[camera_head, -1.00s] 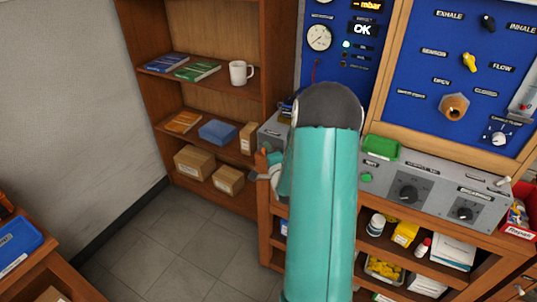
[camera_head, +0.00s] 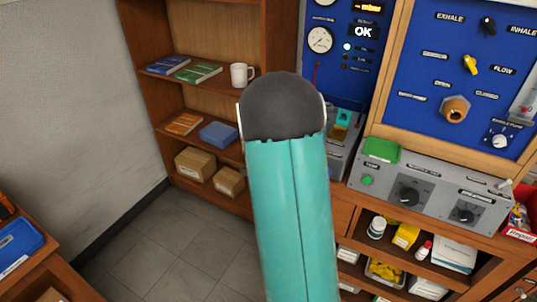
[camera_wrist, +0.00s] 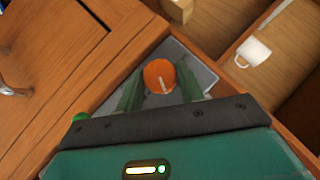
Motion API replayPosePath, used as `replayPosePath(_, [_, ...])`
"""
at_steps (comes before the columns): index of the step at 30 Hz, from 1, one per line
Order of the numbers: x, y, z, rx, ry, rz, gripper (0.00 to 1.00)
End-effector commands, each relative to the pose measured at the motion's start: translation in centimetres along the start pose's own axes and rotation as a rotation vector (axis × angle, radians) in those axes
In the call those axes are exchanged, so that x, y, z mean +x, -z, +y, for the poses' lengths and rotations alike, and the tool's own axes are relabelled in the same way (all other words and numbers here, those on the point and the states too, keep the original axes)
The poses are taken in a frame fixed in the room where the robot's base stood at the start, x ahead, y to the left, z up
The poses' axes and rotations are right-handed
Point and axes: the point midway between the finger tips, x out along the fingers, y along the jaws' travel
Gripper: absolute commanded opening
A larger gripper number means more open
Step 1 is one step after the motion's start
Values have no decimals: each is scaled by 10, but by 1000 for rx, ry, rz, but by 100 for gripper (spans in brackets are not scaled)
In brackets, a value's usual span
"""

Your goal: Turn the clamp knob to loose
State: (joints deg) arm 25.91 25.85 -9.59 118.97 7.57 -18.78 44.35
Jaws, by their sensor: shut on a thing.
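The clamp knob (camera_wrist: 157,74) is round and orange with a white pointer line, and it shows in the wrist view. Its line points toward the bottom of the picture, slightly right. My gripper (camera_wrist: 160,79) has one green finger on each side of the knob and is shut on it. The knob sits over a grey surface (camera_wrist: 199,68), partly hidden by my fingers. No loose or tight marking can be read. In the head view my arm hides the knob and my gripper.
In the head view, a grey unit (camera_head: 340,160) shows just right of my arm, and a grey control box (camera_head: 430,192) with black dials stands farther right. A shelf with a white mug (camera_head: 241,75) is behind left. The floor (camera_head: 195,238) at left is clear.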

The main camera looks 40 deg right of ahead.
Motion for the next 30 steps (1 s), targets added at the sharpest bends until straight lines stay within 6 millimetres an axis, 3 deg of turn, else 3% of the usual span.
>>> replayPosePath(30, [2,-2,-8,-381,-370,5,15])
